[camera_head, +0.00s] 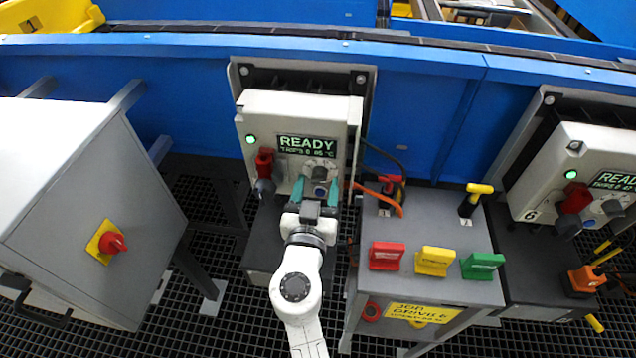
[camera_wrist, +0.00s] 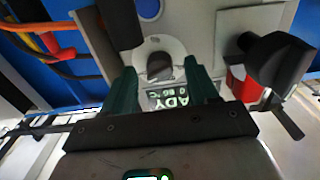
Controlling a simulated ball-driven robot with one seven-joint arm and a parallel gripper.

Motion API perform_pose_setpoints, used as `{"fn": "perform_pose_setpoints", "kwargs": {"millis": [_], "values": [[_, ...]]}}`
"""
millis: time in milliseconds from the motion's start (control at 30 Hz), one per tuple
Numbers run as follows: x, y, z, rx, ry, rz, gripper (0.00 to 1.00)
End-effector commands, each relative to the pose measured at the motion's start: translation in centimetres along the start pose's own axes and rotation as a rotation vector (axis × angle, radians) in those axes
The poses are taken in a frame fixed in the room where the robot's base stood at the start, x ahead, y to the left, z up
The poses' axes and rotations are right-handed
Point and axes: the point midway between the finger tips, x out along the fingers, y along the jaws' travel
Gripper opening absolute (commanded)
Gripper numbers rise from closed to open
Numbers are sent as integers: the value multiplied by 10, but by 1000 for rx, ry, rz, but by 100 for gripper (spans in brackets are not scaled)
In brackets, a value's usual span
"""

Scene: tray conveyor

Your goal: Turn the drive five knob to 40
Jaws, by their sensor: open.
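The middle drive unit (camera_head: 300,103) is a light grey box with a green lamp and a lit display (camera_head: 307,145) reading READY. Its number is not legible to me. Its dark round knob (camera_head: 319,172) sits on a pale dial below the display. The knob also shows in the wrist view (camera_wrist: 159,66), between my fingertips. My gripper (camera_head: 315,187) is open, its teal fingers pointing at the box front. In the wrist view my gripper (camera_wrist: 160,68) has one finger to each side of the knob. I cannot tell whether they touch it. The dial's setting is not readable.
Left of the knob are a red switch (camera_head: 265,160) and a black handle (camera_head: 265,188). A blue button (camera_head: 319,191) is just below it. A similar drive marked 6 (camera_head: 555,160) stands right. A pedestal (camera_head: 425,235) with coloured blocks and a grey cabinet (camera_head: 70,200) flank my arm.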

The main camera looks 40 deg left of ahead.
Motion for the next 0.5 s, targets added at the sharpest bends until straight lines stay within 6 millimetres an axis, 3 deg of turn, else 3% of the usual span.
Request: {"fn": "perform_pose_setpoints", "kwargs": {"millis": [400, 500], "values": [[10, 1, 0, 1, -1, 1, 59], [10, 1, 0, 1, -1, 1, 51]]}}
